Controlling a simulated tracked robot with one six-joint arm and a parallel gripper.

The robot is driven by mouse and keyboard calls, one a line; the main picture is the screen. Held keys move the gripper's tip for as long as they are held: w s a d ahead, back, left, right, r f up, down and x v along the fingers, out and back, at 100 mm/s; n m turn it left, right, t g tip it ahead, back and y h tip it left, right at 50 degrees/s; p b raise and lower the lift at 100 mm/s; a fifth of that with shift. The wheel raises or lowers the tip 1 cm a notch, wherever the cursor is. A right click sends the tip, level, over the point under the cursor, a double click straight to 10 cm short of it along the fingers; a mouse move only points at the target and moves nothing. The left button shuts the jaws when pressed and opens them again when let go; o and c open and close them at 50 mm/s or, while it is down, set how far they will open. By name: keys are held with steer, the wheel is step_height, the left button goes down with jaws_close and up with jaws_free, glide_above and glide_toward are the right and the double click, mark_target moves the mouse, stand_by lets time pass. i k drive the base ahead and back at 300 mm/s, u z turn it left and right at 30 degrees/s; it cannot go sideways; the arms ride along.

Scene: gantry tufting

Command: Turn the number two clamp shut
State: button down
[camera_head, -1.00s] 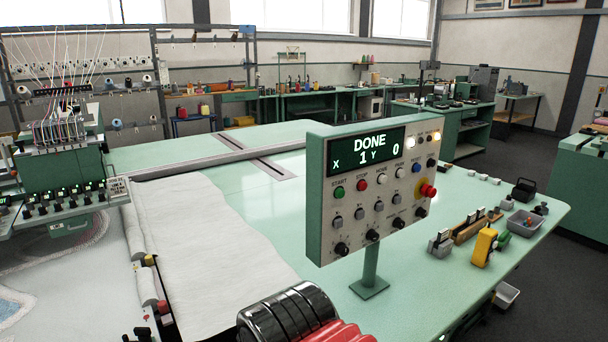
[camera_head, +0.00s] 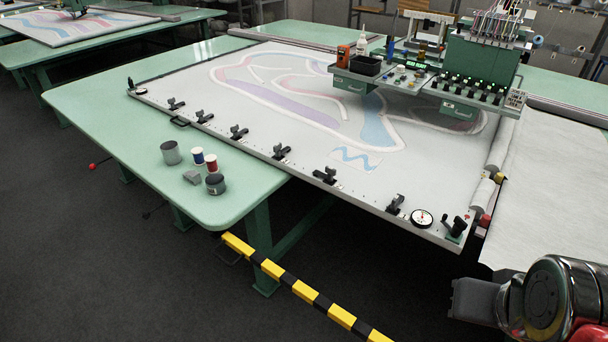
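A row of several dark clamps runs along the near edge of the pale tufting frame (camera_head: 300,178). From left to right, clamps sit at the far left (camera_head: 176,103), then (camera_head: 204,117), a third clamp (camera_head: 238,132), a fourth clamp (camera_head: 281,152), a fifth clamp (camera_head: 326,175) and one nearest the dial (camera_head: 395,204). Their numbers are too small to read, so I cannot tell which is number two. Whether each lever is open or shut is also unclear.
A round dial (camera_head: 422,218) and a black crank (camera_head: 457,227) sit at the frame's near right corner. Pots and spools (camera_head: 205,160) stand on the green table. A yellow-black striped bar (camera_head: 300,288) crosses the floor in front. The tufting head (camera_head: 478,72) is above the frame.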

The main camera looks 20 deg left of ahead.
mark_target(332, 172)
steer(key=u, duration=0.8)
steer(key=k, duration=0.65)
steer(key=u, duration=0.7)
steer(key=i, duration=1.85)
steer(key=z, duration=0.55)
